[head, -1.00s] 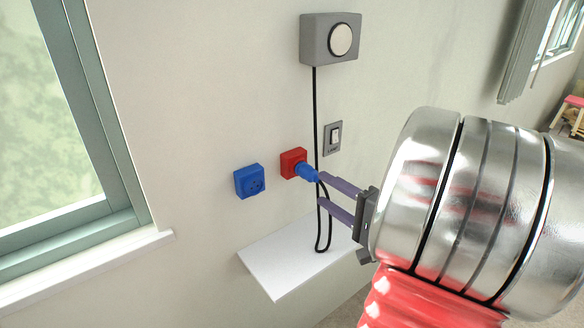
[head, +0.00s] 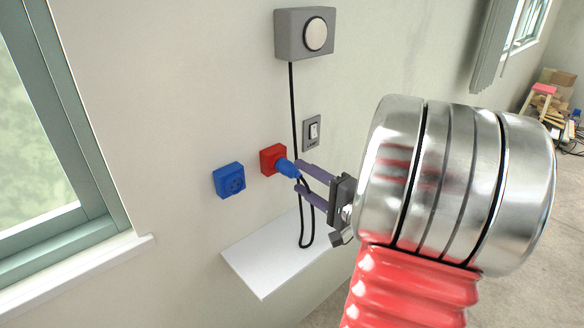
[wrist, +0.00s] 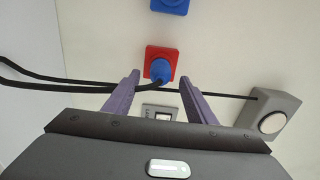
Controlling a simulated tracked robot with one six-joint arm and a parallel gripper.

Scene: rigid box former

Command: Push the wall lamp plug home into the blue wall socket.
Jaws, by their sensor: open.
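The blue wall socket (head: 229,180) is on the wall to the left of a red socket and looks empty; part of it shows at the top of the wrist view (wrist: 170,4). The blue plug (head: 286,167) sits at the red socket (head: 272,160), with its black cord running from it. The wrist view shows the plug (wrist: 161,70) against the red socket (wrist: 149,54). My gripper (head: 299,176) is open, its purple fingers at the plug's rear end. In the wrist view the fingers (wrist: 161,79) stand apart on either side of the plug; I see no clear contact.
The grey wall lamp (head: 304,34) hangs above, its black cord (head: 292,110) looping down. A labelled switch (head: 312,133) is right of the sockets. A white shelf (head: 262,272) juts out below. A window frame (head: 95,150) stands at left.

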